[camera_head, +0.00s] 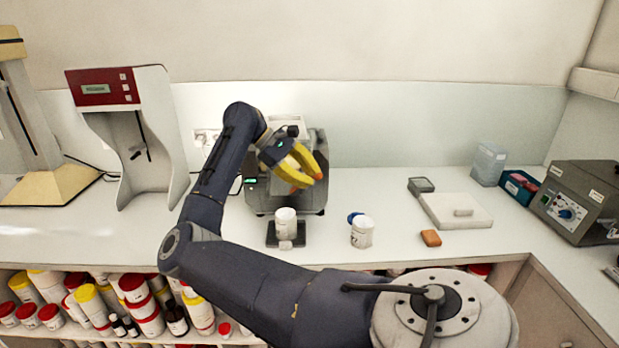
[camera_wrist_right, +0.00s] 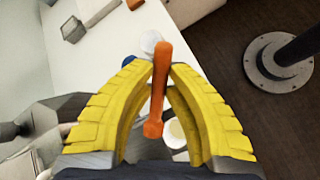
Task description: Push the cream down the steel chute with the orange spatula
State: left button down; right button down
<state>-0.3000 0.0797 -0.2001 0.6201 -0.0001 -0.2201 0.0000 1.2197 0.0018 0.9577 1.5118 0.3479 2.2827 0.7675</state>
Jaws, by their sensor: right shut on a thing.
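My right gripper (camera_head: 306,163) has yellow fingers and is over the cream mill (camera_head: 318,197) in the head view. It is shut on the orange spatula (camera_wrist_right: 157,95), which lies between the fingertips in the wrist view. The steel chute is largely hidden behind the gripper and wrist in the head view; I cannot tell whether the spatula touches it. No cream in the chute can be made out. A white jar (camera_head: 286,223) stands on a dark plate in front of the mill. A round pale opening (camera_wrist_right: 175,132) shows below the spatula in the wrist view. My left gripper is not in view.
Another white jar (camera_head: 362,233) stands to the right, with a blue lid (camera_head: 354,217) behind it. An orange block (camera_head: 431,238) and a white slab (camera_head: 455,212) lie farther right. A white machine with a red panel (camera_head: 103,86) stands left.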

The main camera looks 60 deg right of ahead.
jog(key=shift+w+d+r, duration=0.4)
jog(key=shift+w+d, duration=0.1)
jog(key=shift+d, duration=0.2)
jog(key=shift+w+d+r, duration=0.45)
jog(key=shift+w+d, duration=0.1)
jog(key=shift+d, duration=0.2)
jog(key=shift+w+d+r, duration=0.4)
jog(key=shift+w+d, duration=0.1)
jog(key=shift+d, duration=0.2)
jog(key=shift+r, duration=0.1)
jog(key=shift+s+a+r, duration=0.25)
jog(key=shift+a+r, duration=0.1)
jog(key=shift+r, duration=0.55)
jog(key=shift+s+a+r, duration=0.2)
jog(key=shift+a+r, duration=0.15)
jog(key=shift+r, duration=0.5)
jog(key=shift+s+a+r, duration=0.25)
jog(key=shift+a+r, duration=0.1)
jog(key=shift+r, duration=0.55)
jog(key=shift+r, duration=0.15)
jog(key=shift+s+a+r, duration=0.2)
jog(key=shift+a+r, duration=0.05)
jog(key=shift+r, duration=0.35)
jog(key=shift+s+a+r, duration=0.2)
jog(key=shift+r, duration=0.4)
